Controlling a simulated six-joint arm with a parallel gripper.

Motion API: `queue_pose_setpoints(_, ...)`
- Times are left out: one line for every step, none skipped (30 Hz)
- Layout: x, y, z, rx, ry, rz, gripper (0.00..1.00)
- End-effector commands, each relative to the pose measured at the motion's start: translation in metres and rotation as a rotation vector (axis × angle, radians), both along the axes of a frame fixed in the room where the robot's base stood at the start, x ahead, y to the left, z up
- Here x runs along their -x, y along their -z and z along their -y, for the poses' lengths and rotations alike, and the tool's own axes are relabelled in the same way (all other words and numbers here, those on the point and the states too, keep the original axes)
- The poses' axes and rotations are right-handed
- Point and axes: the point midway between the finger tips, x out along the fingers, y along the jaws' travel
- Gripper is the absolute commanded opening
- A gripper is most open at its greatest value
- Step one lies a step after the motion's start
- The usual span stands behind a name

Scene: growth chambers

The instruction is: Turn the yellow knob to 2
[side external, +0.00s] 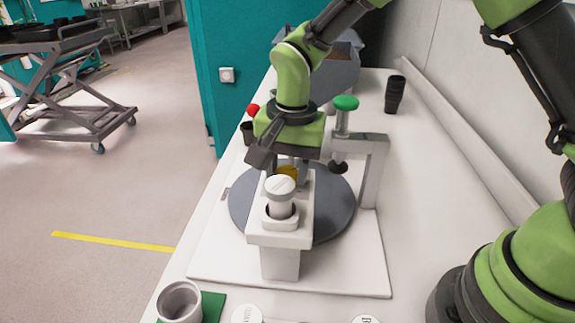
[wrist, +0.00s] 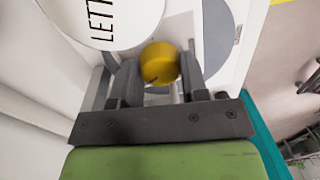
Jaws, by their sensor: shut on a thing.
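The yellow knob (wrist: 160,63) shows in the wrist view between the two dark fingers of my gripper (wrist: 157,80). My gripper is shut on it, with one finger on each side. In the side external view the yellow knob (side external: 287,172) is partly hidden under my gripper (side external: 284,165) and behind a white post. I cannot read any number or the knob's setting in either view. A large white disc (wrist: 112,15) with partly cut-off lettering lies beside the knob in the wrist view.
A white block with a round white cap (side external: 281,187) stands in front of the knob. A grey round plate (side external: 335,205) lies beneath. A green knob (side external: 346,102) on a grey bracket and a red knob (side external: 253,109) stand nearby.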

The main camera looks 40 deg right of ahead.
Motion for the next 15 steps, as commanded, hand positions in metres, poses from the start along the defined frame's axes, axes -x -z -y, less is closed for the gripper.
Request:
queue_pose_setpoints(0.0000, -0.0008, -0.0005, -0.001, 0.041, 0.002, 0.17)
queue_pose_setpoints(0.0001, -0.0008, -0.0006, -0.001, 0.068, 0.001, 0.17)
queue_pose_setpoints(0.0001, -0.0008, -0.0006, -0.002, 0.105, 0.001, 0.17)
queue_pose_setpoints(0.0001, -0.0008, -0.0007, -0.001, 0.131, 0.002, 0.17)
queue_pose_setpoints(0.0001, -0.0008, -0.0007, -0.002, 0.157, 0.001, 0.17)
queue_pose_setpoints(0.0002, -0.0008, -0.0008, -0.001, 0.191, 0.000, 0.17)
queue_pose_setpoints(0.0001, -0.0008, -0.0008, -0.001, 0.215, 0.000, 0.17)
queue_pose_setpoints(0.0002, -0.0008, -0.0009, -0.001, 0.238, 0.001, 0.17)
queue_pose_setpoints(0.0002, -0.0008, -0.0009, -0.001, 0.268, 0.001, 0.17)
queue_pose_setpoints(0.0002, -0.0008, -0.0009, -0.001, 0.289, 0.000, 0.17)
queue_pose_setpoints(0.0002, -0.0008, -0.0009, -0.001, 0.311, 0.000, 0.17)
queue_pose_setpoints(0.0002, -0.0008, -0.0010, -0.001, 0.337, 0.001, 0.17)
queue_pose_setpoints(0.0002, -0.0008, -0.0010, -0.001, 0.354, 0.001, 0.17)
queue_pose_setpoints(0.0002, -0.0008, -0.0010, -0.001, 0.371, 0.001, 0.17)
queue_pose_setpoints(0.0002, -0.0008, -0.0010, 0.000, 0.392, 0.001, 0.17)
